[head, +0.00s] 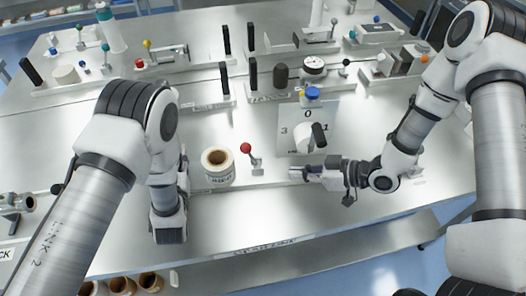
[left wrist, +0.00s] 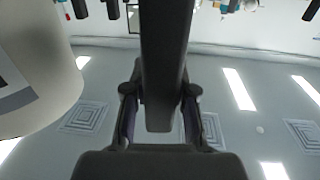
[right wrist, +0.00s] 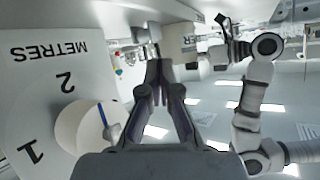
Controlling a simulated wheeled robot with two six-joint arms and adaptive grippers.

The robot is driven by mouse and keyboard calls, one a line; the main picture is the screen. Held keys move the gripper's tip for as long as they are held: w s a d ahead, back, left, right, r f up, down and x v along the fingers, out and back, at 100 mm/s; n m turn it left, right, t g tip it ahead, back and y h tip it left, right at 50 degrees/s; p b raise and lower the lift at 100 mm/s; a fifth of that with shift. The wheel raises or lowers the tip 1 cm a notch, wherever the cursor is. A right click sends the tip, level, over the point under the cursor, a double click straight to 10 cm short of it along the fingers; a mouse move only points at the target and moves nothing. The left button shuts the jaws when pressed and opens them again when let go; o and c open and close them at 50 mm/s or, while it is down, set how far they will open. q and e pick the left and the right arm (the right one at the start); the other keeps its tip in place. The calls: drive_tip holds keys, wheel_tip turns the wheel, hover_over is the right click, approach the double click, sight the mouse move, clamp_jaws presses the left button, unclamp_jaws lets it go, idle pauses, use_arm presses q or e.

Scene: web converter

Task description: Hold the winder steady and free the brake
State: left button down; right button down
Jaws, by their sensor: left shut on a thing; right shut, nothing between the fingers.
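The winder, a cream roll (head: 217,165) with a brown core and printed label, stands near the table's front. It fills the left of the left wrist view (left wrist: 35,65). The red-knobbed lever (head: 246,148), apparently the brake, stands just right of it. My left gripper (left wrist: 158,115) is shut on a dark upright bar (left wrist: 165,50), beside the roll; my forearm hides this grip in the head view. My right gripper (head: 296,173) is shut and empty, right of the lever and apart from it. It also shows shut in the right wrist view (right wrist: 159,65).
A METRES dial plate (head: 292,130) with a white knob (head: 303,137) lies behind my right gripper. A blue-topped piece (head: 312,94) and a round gauge (head: 314,66) stand farther back.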

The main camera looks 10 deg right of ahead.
use_arm(q)
drive_tip(key=shift+s+f, duration=0.1)
drive_tip(key=shift+f, duration=0.15)
use_arm(e)
drive_tip(key=s+d+r+n+t+y, duration=0.2)
drive_tip(key=d+r+t+y, duration=0.1)
drive_tip(key=y, duration=0.1)
approach(250, 151)
drive_tip(key=x, duration=0.6)
drive_tip(key=shift+w+a, duration=0.25)
drive_tip(key=shift+w, duration=0.05)
drive_tip(key=shift+w+a+h, duration=0.3)
drive_tip(key=shift+a+h, duration=0.1)
drive_tip(key=shift+a, duration=0.35)
